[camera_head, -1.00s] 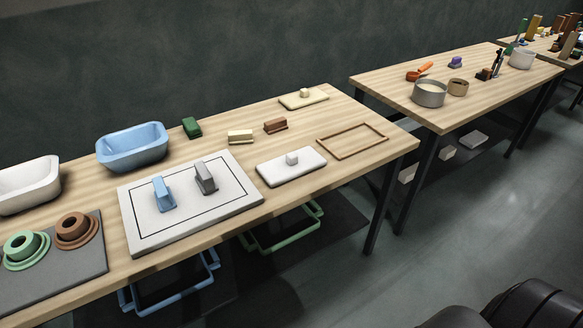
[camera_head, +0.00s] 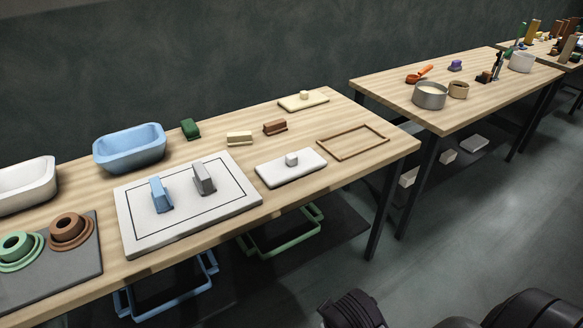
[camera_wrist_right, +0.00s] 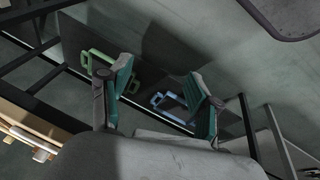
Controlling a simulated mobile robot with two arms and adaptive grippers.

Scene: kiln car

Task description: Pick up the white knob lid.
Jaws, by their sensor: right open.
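The white knob lid (camera_head: 290,168) is a flat white slab with a small square knob on top. It lies on the wooden table in the head view, between the white board and the brown frame. My right gripper (camera_wrist_right: 160,88) is open and empty in the right wrist view. Its two teal-padded fingers are apart, with the floor and lower shelf behind them. Dark parts of my own arm show at the bottom right of the head view, away from the lid. My left gripper is in neither view.
A white board (camera_head: 188,205) with blue and grey blocks lies left of the lid. A brown frame (camera_head: 353,142) lies to its right, a cream knob lid (camera_head: 303,100) behind. Green (camera_head: 282,232) and blue (camera_head: 166,290) handled frames sit under the table. A second table (camera_head: 455,92) stands at right.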

